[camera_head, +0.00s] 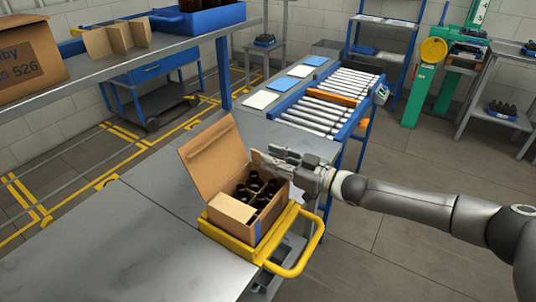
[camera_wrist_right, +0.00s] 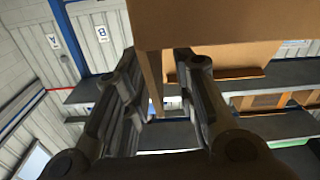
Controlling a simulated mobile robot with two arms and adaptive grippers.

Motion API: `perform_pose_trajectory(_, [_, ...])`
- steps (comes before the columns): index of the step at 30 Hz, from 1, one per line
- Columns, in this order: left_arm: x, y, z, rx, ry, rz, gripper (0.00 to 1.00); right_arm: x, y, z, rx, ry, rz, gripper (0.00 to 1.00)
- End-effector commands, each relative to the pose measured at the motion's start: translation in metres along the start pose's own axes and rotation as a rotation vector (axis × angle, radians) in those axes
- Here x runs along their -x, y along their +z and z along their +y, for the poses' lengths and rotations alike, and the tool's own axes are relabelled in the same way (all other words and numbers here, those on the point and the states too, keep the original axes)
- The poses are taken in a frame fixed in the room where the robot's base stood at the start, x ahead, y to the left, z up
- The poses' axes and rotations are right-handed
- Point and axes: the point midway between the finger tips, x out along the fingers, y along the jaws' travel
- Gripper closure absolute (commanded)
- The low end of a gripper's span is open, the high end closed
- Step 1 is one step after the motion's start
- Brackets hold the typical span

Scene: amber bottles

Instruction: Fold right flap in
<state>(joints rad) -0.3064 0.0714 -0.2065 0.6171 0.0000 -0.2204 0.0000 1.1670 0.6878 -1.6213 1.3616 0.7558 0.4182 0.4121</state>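An open cardboard box (camera_head: 275,222) stands on a yellow tray (camera_head: 238,248). Several dark bottles (camera_head: 257,190) stand inside it. A large flap (camera_head: 213,158) stands up at the box's back left, and a smaller flap (camera_head: 230,208) lies inward at the front left. My right gripper (camera_head: 272,160) is at the back right of the box, its fingers over the rim there. In the right wrist view, my right gripper's fingers (camera_wrist_right: 157,95) are spread, with a narrow strip of cardboard (camera_wrist_right: 150,82) between them. The right flap is largely hidden by the gripper. My left gripper is not in view.
The yellow tray has a looped handle (camera_head: 298,262) at the right. The grey table (camera_head: 135,235) is clear left of the box. A roller conveyor (camera_head: 325,100) stands behind. A shelf (camera_head: 150,58) at the upper left holds another box (camera_head: 28,62).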

Motion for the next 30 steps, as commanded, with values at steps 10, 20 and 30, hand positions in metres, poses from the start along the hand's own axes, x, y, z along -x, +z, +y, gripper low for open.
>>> perform_pose_trajectory(10, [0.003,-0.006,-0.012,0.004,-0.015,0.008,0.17,-0.019,0.001,0.001,0.001,0.002,-0.001,0.74])
perform_pose_trajectory(20, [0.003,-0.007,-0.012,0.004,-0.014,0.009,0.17,-0.019,0.001,0.001,0.000,0.001,-0.001,0.91])
perform_pose_trajectory(30, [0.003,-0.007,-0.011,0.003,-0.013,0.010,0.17,-0.019,0.001,0.000,0.008,0.001,-0.001,1.00])
